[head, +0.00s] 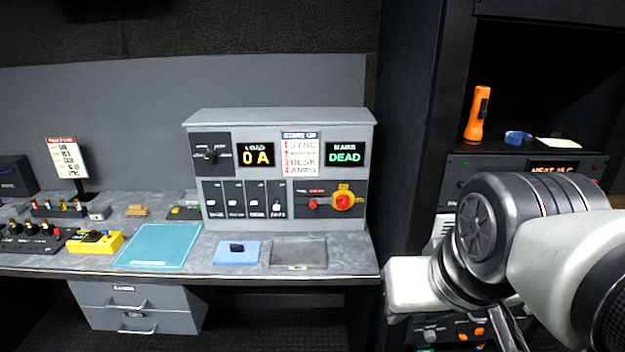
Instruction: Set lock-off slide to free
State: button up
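A grey power cabinet (279,117) stands on the desk. At its lower right, a dark panel carries a red and yellow rotary switch (344,201) with a small red part (313,204) to its left. The labels there are too small to read, and I cannot tell for sure which part is the lock-off slide or how it is set. My arm is at the right, well apart from the cabinet. Only a dark piece that may be part of my gripper (511,331) shows at the bottom edge; its opening is hidden.
The display on the cabinet reads DEAD (344,153). A blue pad (236,252) with a black block and a grey tray (299,254) lie in front of it. A teal mat (160,245) is further left. An orange torch (477,115) stands on the right rack.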

aim_at(314, 201)
jog(key=i+j+u, duration=0.2)
jog(key=u, duration=0.15)
jog(key=i+j+u, duration=0.1)
jog(key=i+u, duration=0.6)
jog(key=k, duration=0.1)
